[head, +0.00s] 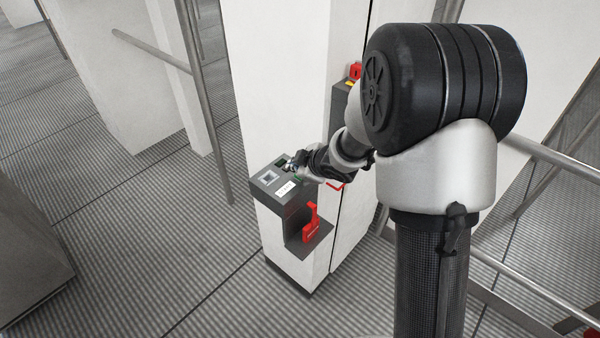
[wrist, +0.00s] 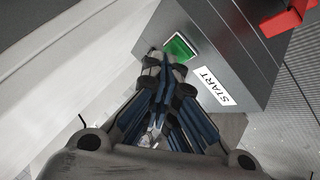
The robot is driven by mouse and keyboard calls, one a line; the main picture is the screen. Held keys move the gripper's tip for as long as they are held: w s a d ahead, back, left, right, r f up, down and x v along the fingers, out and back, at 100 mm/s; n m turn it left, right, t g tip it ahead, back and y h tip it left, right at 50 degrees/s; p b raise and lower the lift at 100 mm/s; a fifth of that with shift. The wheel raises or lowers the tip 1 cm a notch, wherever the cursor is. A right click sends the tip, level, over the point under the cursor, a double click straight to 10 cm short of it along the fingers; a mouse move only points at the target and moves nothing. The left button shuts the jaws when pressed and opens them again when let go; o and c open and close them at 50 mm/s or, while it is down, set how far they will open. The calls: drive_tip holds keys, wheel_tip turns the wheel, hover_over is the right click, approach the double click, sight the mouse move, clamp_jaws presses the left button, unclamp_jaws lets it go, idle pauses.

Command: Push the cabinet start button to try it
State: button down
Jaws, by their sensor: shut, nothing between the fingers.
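In the wrist view the green start button (wrist: 180,47) shows on the box's face, beside a white START label (wrist: 213,86). My gripper (wrist: 166,62) is shut and empty. Its fingertips overlap the lower left part of the green button in the wrist view. I cannot tell whether they touch it. In the head view my gripper (head: 294,165) is over the far right part of the box, and the button there is mostly hidden.
A red handle (head: 311,223) stands on the bracket below the box. A red part (wrist: 288,17) also shows at the upper right in the wrist view. A tall white cabinet (head: 275,75) rises behind the box. Metal rails (head: 545,160) run at the right.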

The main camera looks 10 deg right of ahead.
drive_tip(key=shift+r+p, duration=0.75)
drive_tip(key=shift+r, duration=0.05)
wheel_tip(320, 180, up, 5)
drive_tip(key=p, duration=0.5)
idle(0.5)
